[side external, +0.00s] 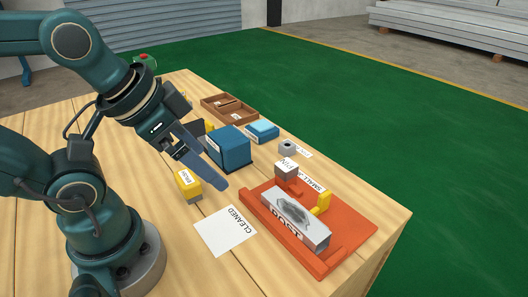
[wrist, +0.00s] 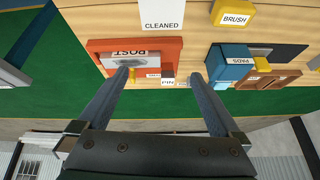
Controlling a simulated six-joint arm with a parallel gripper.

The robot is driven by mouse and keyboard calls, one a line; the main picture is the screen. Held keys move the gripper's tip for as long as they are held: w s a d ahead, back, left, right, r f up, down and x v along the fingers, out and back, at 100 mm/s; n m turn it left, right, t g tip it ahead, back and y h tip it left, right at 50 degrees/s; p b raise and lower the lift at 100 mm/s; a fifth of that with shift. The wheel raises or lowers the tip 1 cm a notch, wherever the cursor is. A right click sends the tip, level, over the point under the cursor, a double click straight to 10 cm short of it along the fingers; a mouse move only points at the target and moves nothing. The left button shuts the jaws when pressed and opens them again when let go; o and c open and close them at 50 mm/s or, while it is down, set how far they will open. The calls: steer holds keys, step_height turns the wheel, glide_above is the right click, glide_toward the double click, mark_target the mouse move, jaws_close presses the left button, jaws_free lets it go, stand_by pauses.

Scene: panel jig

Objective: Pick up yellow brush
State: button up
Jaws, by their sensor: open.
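The yellow brush (side external: 188,184) is a small yellow block with a grey lower part and a white label. It stands on the wooden table left of my gripper in the side view. In the wrist view the brush (wrist: 231,14) is at the top edge, partly cut off, and its label reads BRUSH. My gripper (wrist: 159,74) is open with nothing between its fingers. In the side view my gripper (side external: 217,178) hangs above the table, between the brush and the blue box, with one finger largely hidden.
The blue PADS box (side external: 230,148) stands close behind my gripper. An orange jig (side external: 352,229) holds the grey POST block (side external: 296,222) at the right. A white CLEANED card (side external: 224,232) lies in front. A brown divided tray (side external: 228,108) and a light blue block (side external: 263,131) are farther back.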

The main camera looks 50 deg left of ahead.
steer(key=w+a+f+m+g, duration=0.1)
steer(key=w+a+m, duration=0.1)
steer(key=w+a, duration=0.1)
steer(key=n+g, duration=0.2)
steer(key=g, duration=0.3)
glide_toward(188, 176)
steer(key=f, duration=0.5)
steer(key=shift+w+d+f, duration=0.1)
steer(key=shift+w+d, duration=0.05)
steer(key=shift+d, duration=0.1)
steer(key=shift+s+a+f+n, duration=0.25)
steer(key=shift+s+f+n, duration=0.05)
steer(key=shift+f, duration=2.5)
steer(key=shift+c, duration=0.3)
steer(key=c, duration=1.1)
steer(key=shift+o, duration=0.2)
steer(key=shift+r, duration=0.2)
